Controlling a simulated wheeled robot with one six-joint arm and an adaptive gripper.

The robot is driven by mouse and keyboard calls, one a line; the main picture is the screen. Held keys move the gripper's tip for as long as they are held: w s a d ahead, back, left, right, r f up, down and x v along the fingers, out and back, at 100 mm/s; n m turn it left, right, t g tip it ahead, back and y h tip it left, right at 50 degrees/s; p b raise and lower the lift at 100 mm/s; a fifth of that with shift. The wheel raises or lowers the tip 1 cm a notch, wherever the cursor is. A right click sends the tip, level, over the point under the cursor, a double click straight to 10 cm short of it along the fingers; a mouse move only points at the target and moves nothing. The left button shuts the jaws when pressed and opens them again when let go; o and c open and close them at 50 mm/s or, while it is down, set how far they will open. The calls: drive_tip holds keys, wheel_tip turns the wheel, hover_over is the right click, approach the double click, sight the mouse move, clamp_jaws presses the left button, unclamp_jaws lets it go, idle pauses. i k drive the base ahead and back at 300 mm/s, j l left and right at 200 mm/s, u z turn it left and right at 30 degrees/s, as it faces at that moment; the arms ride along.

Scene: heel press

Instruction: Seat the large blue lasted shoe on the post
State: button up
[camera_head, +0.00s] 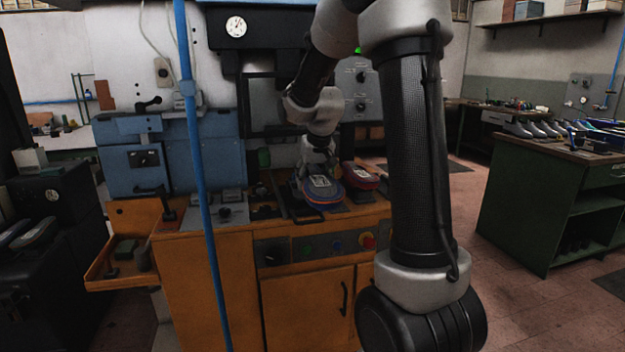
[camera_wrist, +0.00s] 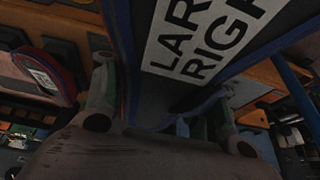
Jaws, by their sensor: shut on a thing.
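The large blue lasted shoe (camera_head: 322,193) shows in the head view as a blue shape with an orange rim and a white label, above the orange press bench. In the wrist view the shoe (camera_wrist: 205,45) fills the top middle, and its label reads "LAR" and "RIGH", cut off by the frame. My gripper (camera_head: 318,168) is shut on this shoe, one finger on each side; the gripper (camera_wrist: 165,100) also shows in the wrist view. The post cannot be made out in either view. I cannot tell whether the shoe touches anything below.
A red shoe (camera_head: 362,178) with a white label lies close to the right of the blue one; a labelled shoe (camera_wrist: 45,75) shows at left in the wrist view. A blue pole (camera_head: 203,200) stands at left. A green bench (camera_head: 545,180) with shoes is at right.

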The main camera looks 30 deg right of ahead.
sight(264, 209)
drive_tip(key=i+l, duration=0.2)
drive_tip(key=i, duration=0.2)
drive_tip(key=i+l, duration=0.15)
drive_tip(key=i, duration=0.25)
